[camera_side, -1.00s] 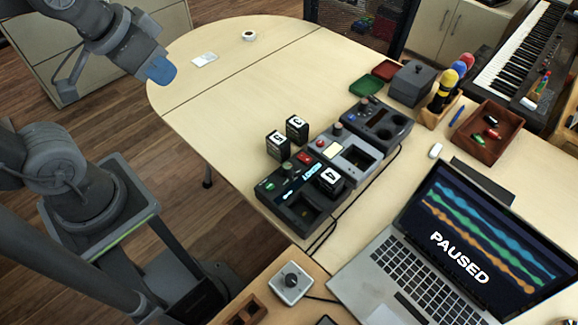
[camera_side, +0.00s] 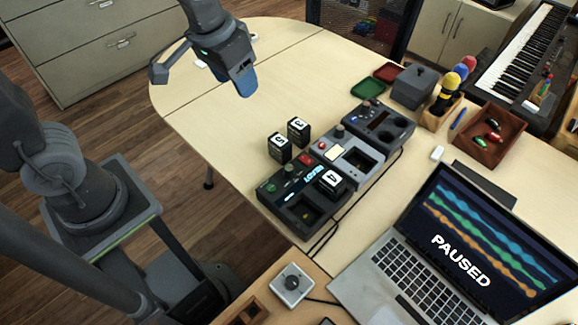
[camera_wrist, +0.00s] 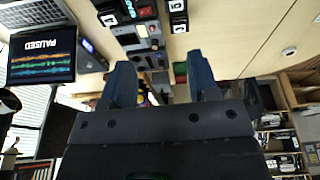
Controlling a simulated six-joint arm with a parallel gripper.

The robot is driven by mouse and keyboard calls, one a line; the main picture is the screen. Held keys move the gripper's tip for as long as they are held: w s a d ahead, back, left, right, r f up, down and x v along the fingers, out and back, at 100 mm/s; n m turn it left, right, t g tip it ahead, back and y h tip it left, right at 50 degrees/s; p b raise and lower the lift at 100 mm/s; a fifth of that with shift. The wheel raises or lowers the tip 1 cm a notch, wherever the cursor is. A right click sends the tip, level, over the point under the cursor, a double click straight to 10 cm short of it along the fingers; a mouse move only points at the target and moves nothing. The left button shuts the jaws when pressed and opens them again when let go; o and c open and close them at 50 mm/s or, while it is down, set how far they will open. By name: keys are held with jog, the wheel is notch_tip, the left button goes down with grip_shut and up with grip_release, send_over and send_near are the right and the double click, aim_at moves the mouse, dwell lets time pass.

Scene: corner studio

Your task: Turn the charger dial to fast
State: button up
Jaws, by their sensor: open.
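Three charger-like units stand in a row on the table. The front dark unit (camera_side: 290,205) has a lit display, a green knob (camera_side: 271,188) and a red button. The middle grey unit (camera_side: 352,158) has a dark knob (camera_side: 339,131) and a red button. The back dark unit (camera_side: 380,125) has round wells. A black numbered block (camera_side: 331,181) sits on the front unit; two more (camera_side: 298,130) stand behind it. I cannot read any dial marking. My gripper (camera_side: 244,88) is open and empty, above the table, well apart from the units. Its fingers (camera_wrist: 161,78) are spread.
A laptop (camera_side: 458,235) showing PAUSED stands front right. A grey box with a knob (camera_side: 291,282) sits at the front. The left half of the table is clear.

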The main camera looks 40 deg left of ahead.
aim_at(289, 168)
jog(key=w+d+f+g, duration=0.1)
jog(key=w+d+f, duration=0.2)
jog(key=f, duration=0.4)
jog(key=w+d+f+g, duration=0.2)
jog(key=w+d+f, duration=0.15)
jog(key=f, duration=1.55)
jog(key=shift+w+a+f, duration=0.2)
jog(key=shift+f, duration=0.1)
jog(key=shift+c, duration=0.2)
jog(key=c, duration=0.9)
